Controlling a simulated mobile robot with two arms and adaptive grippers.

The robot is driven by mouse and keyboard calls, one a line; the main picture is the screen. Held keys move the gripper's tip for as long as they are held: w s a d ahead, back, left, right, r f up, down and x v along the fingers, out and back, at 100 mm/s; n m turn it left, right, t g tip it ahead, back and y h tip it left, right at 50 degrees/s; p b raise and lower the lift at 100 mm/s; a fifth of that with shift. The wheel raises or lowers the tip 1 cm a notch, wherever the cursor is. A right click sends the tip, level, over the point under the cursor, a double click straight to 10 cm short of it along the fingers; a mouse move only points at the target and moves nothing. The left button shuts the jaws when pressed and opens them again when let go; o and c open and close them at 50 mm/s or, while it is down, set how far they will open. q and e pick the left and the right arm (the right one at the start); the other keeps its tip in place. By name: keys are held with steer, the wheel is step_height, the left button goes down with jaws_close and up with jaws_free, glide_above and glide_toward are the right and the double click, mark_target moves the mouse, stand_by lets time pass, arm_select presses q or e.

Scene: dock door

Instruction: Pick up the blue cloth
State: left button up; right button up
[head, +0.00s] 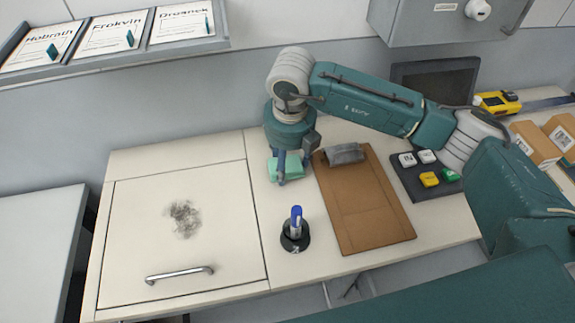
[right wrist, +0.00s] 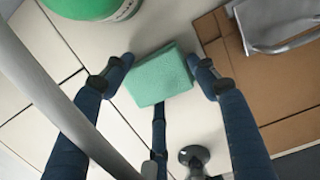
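No plainly blue cloth shows. A mint-green folded cloth or sponge-like block (head: 291,171) lies on the cream counter, left of the brown clipboard. My right gripper (head: 290,163) points down over it. In the right wrist view the green block (right wrist: 160,76) lies between the spread fingers of my right gripper (right wrist: 162,72). One finger is left of the block, one is close to its right edge and a third is below it. The gripper is open and empty. Whether any finger touches the block I cannot tell. My left gripper is not in view.
The brown clipboard (head: 366,210) has a grey clip. A blue marker stands in a black holder (head: 295,236) in front of the block. A dark tray (head: 419,185) holds several small blocks. A cabinet panel (head: 140,240) with a handle and a dark smudge is at left.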

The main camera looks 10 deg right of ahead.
mark_target(287, 162)
steer(key=c, duration=0.5)
steer(key=shift+r+b, duration=0.45)
step_height(287, 162, up, 2)
steer(key=shift+r+b, duration=0.1)
steer(key=shift+b, duration=0.6)
steer(key=shift+s+a+b, duration=0.2)
steer(key=shift+a+b, duration=0.1)
steer(key=shift+a, duration=0.35)
steer(key=s+a+b, duration=0.1)
steer(key=a+b, duration=0.1)
steer(key=a, duration=0.3)
steer(key=s+a+b, duration=0.1)
steer(key=a, duration=0.4)
steer(key=s+a+b, duration=0.2)
steer(key=a, duration=0.3)
steer(key=shift+r+b, duration=0.1)
steer(key=shift+b, duration=0.2)
steer(key=shift+s+a+r, duration=0.1)
steer(key=shift+s+a, duration=0.15)
steer(key=shift+a, duration=0.3)
